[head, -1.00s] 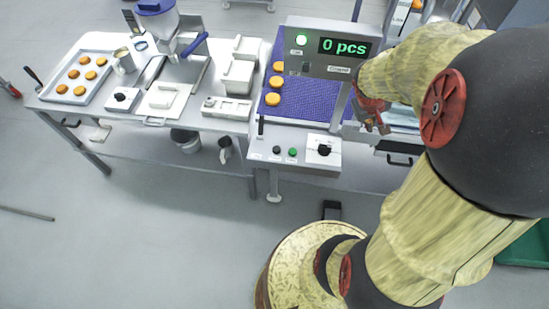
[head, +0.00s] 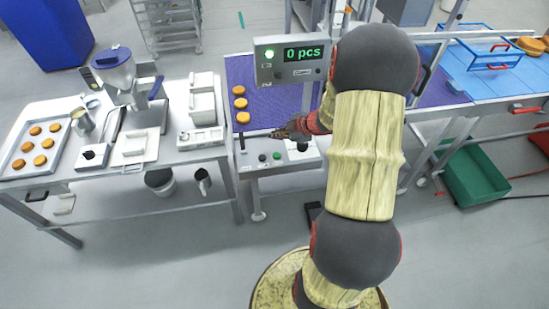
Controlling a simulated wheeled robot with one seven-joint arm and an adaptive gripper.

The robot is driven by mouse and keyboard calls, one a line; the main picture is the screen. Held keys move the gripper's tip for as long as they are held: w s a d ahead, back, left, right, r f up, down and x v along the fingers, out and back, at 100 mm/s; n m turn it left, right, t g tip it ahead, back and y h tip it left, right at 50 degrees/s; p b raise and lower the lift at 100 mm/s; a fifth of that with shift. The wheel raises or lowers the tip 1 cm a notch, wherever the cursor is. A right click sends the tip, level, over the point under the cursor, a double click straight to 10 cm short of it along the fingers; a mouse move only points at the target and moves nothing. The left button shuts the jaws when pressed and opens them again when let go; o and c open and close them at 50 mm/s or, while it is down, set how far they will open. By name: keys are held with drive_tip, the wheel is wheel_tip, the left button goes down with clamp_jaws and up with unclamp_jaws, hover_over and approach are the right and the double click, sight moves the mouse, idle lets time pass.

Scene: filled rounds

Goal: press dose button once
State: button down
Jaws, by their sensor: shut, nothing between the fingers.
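A blue-and-grey hopper machine (head: 112,62) stands on the left table. In front of it is a small white box (head: 92,156) with a black round top part; I cannot read a label marking it as the dose button. A control panel (head: 258,167) at the belt's front edge carries a black button (head: 262,157), a green button (head: 277,155) and a black knob (head: 302,147). My gripper (head: 274,134) is shut and empty, pointing left above the panel's back edge. It appears apart from the buttons, though its height is hard to judge.
Filled rounds (head: 240,104) lie in a row on the purple belt (head: 270,98). A tray (head: 13,165) of rounds, white blocks (head: 202,102) and a metal jug (head: 82,122) crowd the left table.

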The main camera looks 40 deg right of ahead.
drive_tip(key=shift+w+a+r, duration=0.1)
drive_tip(key=shift+a+r, duration=0.05)
idle(0.3)
drive_tip(key=b, duration=0.7)
hover_over(276, 156)
wheel_tip(276, 156, down, 6)
drive_tip(key=shift+r, duration=0.1)
drive_tip(key=shift+f+b, duration=0.7)
drive_tip(key=shift+f, duration=0.1)
drive_tip(key=shift+f+b, duration=0.3)
drive_tip(key=shift+f, duration=0.45)
drive_tip(key=shift+f, duration=0.15)
drive_tip(key=shift+f, duration=0.2)
